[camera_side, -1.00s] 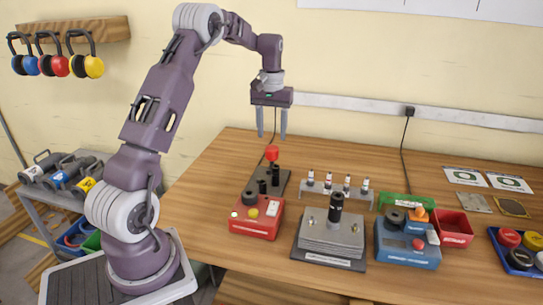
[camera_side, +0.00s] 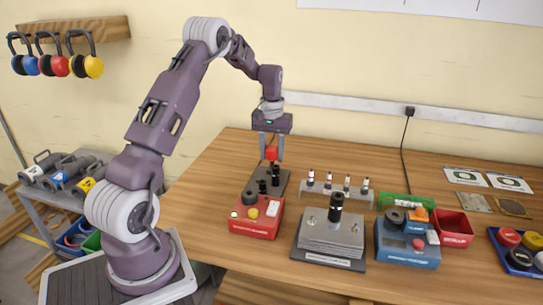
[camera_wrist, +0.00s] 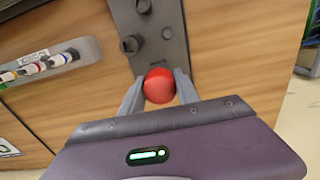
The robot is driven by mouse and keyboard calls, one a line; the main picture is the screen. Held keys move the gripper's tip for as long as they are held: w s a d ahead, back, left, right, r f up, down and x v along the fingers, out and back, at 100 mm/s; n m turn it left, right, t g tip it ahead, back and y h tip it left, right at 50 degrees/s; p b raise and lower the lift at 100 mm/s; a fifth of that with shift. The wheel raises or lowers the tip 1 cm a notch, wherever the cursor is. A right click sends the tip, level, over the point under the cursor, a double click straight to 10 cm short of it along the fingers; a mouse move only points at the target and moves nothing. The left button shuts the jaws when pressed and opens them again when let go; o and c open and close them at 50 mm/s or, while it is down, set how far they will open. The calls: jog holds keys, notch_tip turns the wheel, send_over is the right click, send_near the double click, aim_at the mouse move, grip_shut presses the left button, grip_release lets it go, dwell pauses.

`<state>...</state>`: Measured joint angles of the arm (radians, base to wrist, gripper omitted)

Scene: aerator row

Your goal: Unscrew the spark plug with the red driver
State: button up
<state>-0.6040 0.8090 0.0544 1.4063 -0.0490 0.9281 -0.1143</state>
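The red-topped driver (camera_side: 271,153) stands upright at the far end of a dark grey plate. My gripper (camera_side: 271,158) points straight down over it, with one finger on each side of the red top. In the wrist view the rounded red top (camera_wrist: 159,86) sits between the fingertips (camera_wrist: 160,82), very close to both. I cannot tell whether the fingers touch it. Several small white plug-like pieces with coloured bands (camera_side: 329,180) stand in a grey rack. A black upright cylinder (camera_side: 336,204) stands on a grey finned block (camera_side: 330,236); no spark plug shows clearly there.
The dark plate (camera_side: 281,185) holds black sockets. A red control box (camera_side: 257,218) stands in front of it. A blue box (camera_side: 407,250), a green bin (camera_side: 397,202) and a red bin (camera_side: 452,229) are right. The table (camera_side: 210,180) is clear left of the plate.

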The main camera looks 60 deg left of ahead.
aim_at(272, 147)
grip_shut()
jog(key=shift+r, duration=0.15)
jog(key=shift+r, duration=1.4)
jog(key=d+r+m, duration=0.2)
jog(key=d+r, duration=0.3)
jog(key=d, duration=0.5)
jog(key=s+d+r+m, duration=0.15)
jog(key=d+r, duration=0.35)
jog(key=d, duration=0.5)
jog(key=d+r+m, duration=0.3)
jog(key=d+r, duration=0.2)
jog(key=d, duration=0.5)
jog(key=shift+n, duration=0.25)
jog(key=shift+w+f, duration=0.2)
jog(key=shift+f, duration=2.2)
jog(key=shift+f, duration=0.45)
